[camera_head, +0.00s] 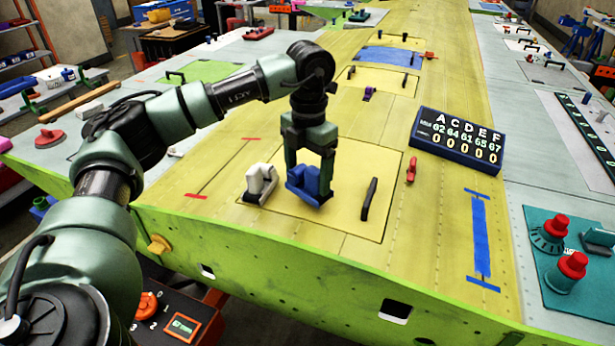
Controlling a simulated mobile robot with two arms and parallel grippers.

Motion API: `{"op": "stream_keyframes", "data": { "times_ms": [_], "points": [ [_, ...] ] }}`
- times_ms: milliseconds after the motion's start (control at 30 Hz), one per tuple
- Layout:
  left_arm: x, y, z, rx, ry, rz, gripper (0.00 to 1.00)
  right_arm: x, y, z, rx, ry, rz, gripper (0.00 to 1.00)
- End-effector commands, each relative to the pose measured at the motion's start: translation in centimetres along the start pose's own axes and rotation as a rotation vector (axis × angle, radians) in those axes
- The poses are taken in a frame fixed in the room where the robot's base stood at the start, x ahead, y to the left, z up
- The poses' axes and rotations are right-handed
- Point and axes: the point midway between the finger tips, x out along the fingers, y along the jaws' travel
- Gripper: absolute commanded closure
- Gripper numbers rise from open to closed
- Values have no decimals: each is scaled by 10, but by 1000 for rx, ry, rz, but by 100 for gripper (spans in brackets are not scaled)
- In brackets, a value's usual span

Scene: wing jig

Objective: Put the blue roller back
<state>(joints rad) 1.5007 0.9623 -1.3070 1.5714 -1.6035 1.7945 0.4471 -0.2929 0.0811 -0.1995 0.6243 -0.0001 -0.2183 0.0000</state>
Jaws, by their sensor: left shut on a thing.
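The blue roller (309,186) is a small blue block-like thing low over the yellow panel of the wing, near the middle of the picture. My left gripper (309,182) points straight down with its fingers on either side of the roller and is shut on it. I cannot tell whether the roller touches the panel. A white roller-like thing (260,184) stands just left of it, apart from the gripper. My right gripper is not in view.
A black handle (369,199) stands right of the roller on the same panel. A dark counter board (457,139), a red clip (411,170) and blue tape (480,236) lie further right. The green wing edge (330,280) runs along the front.

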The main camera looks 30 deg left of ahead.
Motion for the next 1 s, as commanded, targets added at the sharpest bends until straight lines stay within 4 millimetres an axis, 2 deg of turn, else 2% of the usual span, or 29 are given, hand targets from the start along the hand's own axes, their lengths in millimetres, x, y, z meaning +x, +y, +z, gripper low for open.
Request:
{"op": "stream_keyframes", "data": {
  "times_ms": [33,167,533,567,600,633,933,1000],
  "points": [
    [6,0,0,-1,3,0,60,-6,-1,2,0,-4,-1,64],
    [19,0,0,0,1,0,60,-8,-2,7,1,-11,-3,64],
    [25,0,1,0,-1,-1,60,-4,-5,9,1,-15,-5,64],
    [24,0,0,0,-1,0,16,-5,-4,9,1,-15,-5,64],
    [24,0,0,0,0,0,5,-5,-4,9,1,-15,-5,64],
    [24,0,0,0,0,0,0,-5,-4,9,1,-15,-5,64],
    [18,0,0,0,-1,-1,0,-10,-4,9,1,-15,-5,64],
    [15,0,1,0,-2,-1,0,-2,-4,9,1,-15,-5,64]
  ]
}}
